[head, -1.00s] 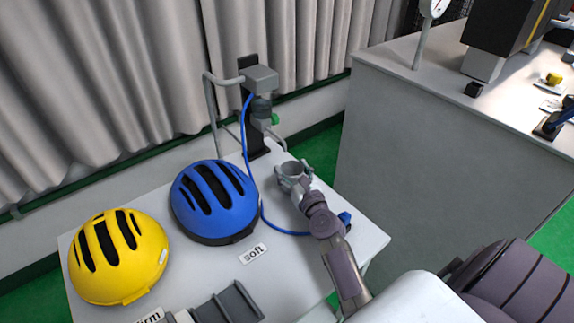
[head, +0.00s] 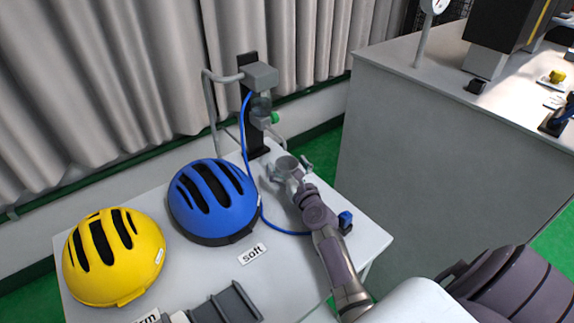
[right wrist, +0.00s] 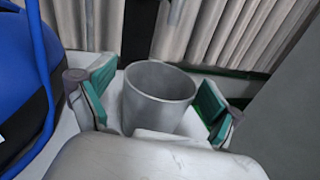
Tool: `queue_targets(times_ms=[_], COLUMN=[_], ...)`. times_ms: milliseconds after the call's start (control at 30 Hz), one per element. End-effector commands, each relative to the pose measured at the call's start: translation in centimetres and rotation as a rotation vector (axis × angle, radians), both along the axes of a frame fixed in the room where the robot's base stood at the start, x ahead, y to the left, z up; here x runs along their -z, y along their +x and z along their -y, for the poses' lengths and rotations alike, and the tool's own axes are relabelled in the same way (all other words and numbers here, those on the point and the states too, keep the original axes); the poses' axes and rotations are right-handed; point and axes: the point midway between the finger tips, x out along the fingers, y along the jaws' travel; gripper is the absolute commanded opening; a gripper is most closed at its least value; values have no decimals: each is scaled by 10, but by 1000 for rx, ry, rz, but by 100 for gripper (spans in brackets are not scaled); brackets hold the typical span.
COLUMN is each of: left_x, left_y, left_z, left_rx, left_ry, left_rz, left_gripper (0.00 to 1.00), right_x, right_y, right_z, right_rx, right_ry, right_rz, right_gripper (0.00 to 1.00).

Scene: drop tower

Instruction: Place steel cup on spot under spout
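The steel cup (head: 286,166) stands upright at the back right of the white table, in front of and slightly right of the drop tower's base. My right gripper (head: 289,171) is open around it, one finger on each side. In the right wrist view the cup (right wrist: 158,98) sits between the green-padded fingers, with a gap on both sides. The spout (head: 262,108) hangs from the tower, up and left of the cup. I cannot tell whether the cup is exactly below it. The spot itself cannot be made out.
A blue helmet (head: 213,202) stands left of the cup, with a yellow helmet (head: 115,257) farther left. A blue hose (head: 246,150) runs from the tower down to the table. The tabletop's right side (head: 368,232) is mostly free.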

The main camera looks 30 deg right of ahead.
Motion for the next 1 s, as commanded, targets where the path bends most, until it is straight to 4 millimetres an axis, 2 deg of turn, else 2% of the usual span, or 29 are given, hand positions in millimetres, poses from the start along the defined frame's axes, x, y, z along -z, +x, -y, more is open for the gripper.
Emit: queue_targets(times_ms=[300, 367, 800, 1000], left_x=[-4, -2, 1, 4], left_y=[-2, -2, -2, -2], left_z=[0, 0, 0, 0], left_rx=[0, 0, 0, 0], left_ry=[0, 0, 1, 1], left_rz=[-2, -3, -3, -3], left_gripper=[64, 64, 64, 64], right_x=[-5, -1, -1, -1], right_y=[0, -7, -93, -114], right_z=[0, -2, -19, -23], right_rx=[0, 0, 0, 0], right_ry=[0, 1, 0, -1], right_rz=[0, -2, -2, 0], right_gripper=[92, 92, 92, 92])
